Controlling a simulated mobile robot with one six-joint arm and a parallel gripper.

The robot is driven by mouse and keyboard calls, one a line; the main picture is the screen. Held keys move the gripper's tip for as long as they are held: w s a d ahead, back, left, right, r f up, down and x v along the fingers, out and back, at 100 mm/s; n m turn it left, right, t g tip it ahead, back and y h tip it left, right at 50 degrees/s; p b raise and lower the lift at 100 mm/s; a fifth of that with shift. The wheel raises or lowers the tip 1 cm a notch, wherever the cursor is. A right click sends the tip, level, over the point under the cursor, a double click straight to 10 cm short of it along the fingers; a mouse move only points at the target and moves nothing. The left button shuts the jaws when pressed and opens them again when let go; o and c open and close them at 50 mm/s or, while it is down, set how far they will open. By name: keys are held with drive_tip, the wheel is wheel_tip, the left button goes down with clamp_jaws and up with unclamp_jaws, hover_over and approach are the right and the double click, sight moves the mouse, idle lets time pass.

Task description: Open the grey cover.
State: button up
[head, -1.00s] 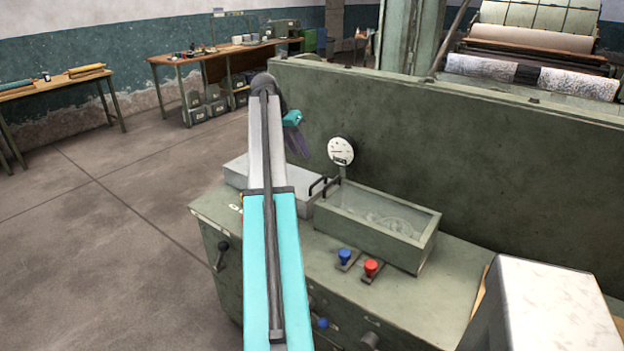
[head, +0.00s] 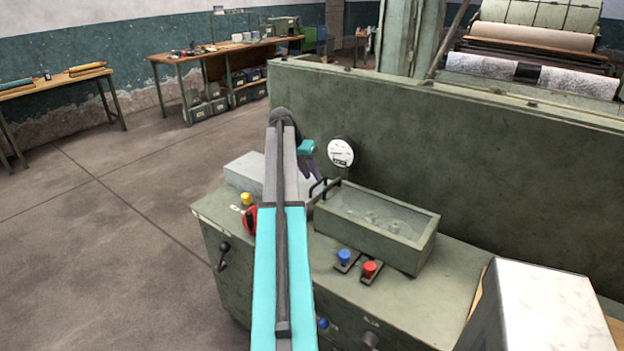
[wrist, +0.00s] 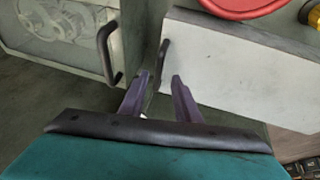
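The grey cover (head: 245,172) is a flat, light grey box-like lid on the green machine, partly hidden behind my arm in the head view. In the wrist view the cover (wrist: 235,75) fills the upper right, with a dark bar handle (wrist: 164,50) at its left end. My gripper (wrist: 159,77) is open, with two purple fingers apart. The handle's near end appears between the fingertips; I cannot tell whether they touch it. In the head view my gripper (head: 309,170) hangs above the handle area, mostly hidden by my arm. The cover looks closed.
A glass-topped box (head: 375,228) with its own dark handle (wrist: 108,50) stands close beside the cover. A gauge (head: 341,152) and a tall green panel (head: 450,160) rise behind. Blue (head: 344,257) and red (head: 370,268) buttons, a yellow button (head: 246,199) and a red wheel (head: 249,219) are nearby.

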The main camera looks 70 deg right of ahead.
drive_tip(key=shift+x, duration=1.5)
clamp_jaws()
